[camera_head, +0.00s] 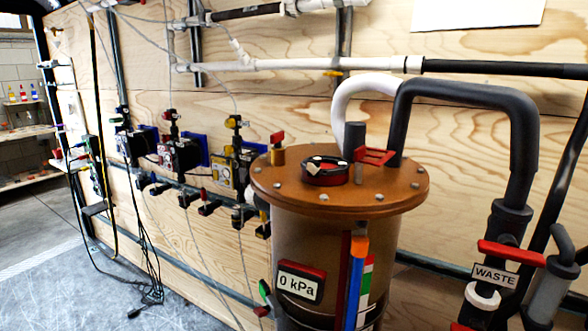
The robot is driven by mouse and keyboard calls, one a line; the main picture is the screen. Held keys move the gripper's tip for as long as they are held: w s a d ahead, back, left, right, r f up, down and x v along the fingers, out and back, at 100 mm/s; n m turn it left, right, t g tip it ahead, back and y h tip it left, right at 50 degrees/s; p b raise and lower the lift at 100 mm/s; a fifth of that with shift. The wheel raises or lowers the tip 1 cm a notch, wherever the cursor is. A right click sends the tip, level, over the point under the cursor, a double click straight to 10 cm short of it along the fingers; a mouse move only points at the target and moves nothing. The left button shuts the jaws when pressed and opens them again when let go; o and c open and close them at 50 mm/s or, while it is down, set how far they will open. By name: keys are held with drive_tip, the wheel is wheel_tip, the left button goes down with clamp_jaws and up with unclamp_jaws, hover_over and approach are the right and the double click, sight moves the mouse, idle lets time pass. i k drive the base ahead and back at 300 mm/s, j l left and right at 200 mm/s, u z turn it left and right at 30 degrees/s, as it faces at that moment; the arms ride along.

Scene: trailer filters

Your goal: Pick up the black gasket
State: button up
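A black ring (326,177) sits on the copper-coloured lid (405,187) of the filter tank (330,240). It has a red band and small pale pieces on its top. It may be the black gasket, but I cannot tell for sure. No other loose black ring is clear to me in this view. My gripper is not in view.
A grey pipe (455,88) and a white pipe (345,92) arch over the lid's back. A red handle (374,156) and a brass valve (278,150) stand beside the ring. The WASTE pipe (512,215) is at right. Pumps line the wooden wall (290,95); floor shows at left.

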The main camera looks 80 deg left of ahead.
sight(314, 170)
drive_tip(key=u, duration=2.85)
